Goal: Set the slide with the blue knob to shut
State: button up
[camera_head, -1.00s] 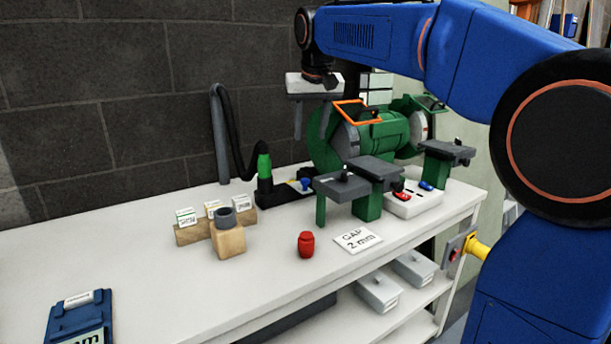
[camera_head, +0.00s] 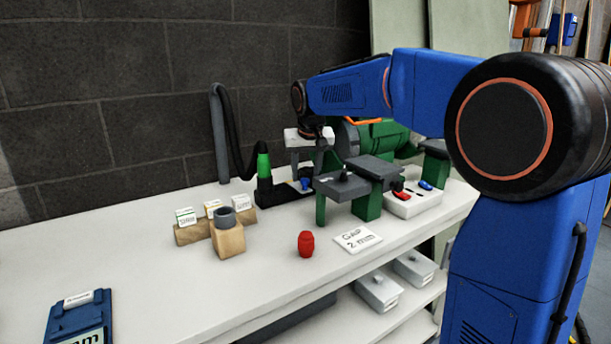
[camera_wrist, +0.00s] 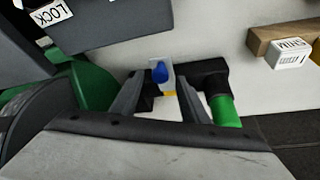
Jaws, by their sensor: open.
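The slide's blue knob (camera_head: 305,184) sits on a dark housing beside the green hose fitting (camera_head: 264,168). In the head view my gripper (camera_head: 306,165) hangs above the blue knob, left of the green grinder (camera_head: 377,138). The slide's setting is not readable.
The grey tool rest (camera_head: 343,186) stands just right of the knob. A switch box (camera_head: 402,208), a gap card (camera_head: 358,239), a red container (camera_head: 306,244) and a wooden block with a grey cup (camera_head: 228,240) are also on the bench.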

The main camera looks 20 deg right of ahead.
aim_at(297, 185)
jog(key=shift+w+f, duration=0.2)
jog(key=shift+f, duration=0.3)
grip_shut()
jog(key=shift+w+a, duration=0.2)
jog(key=shift+w, duration=0.5)
jog(key=shift+w+a, duration=0.25)
jog(key=shift+w, duration=0.45)
jog(key=shift+w+a, duration=0.2)
jog(key=shift+w, duration=0.5)
jog(key=shift+w+r, duration=0.1)
jog(key=shift+w, duration=0.1)
grip_release()
jog(key=shift+w+a, duration=0.1)
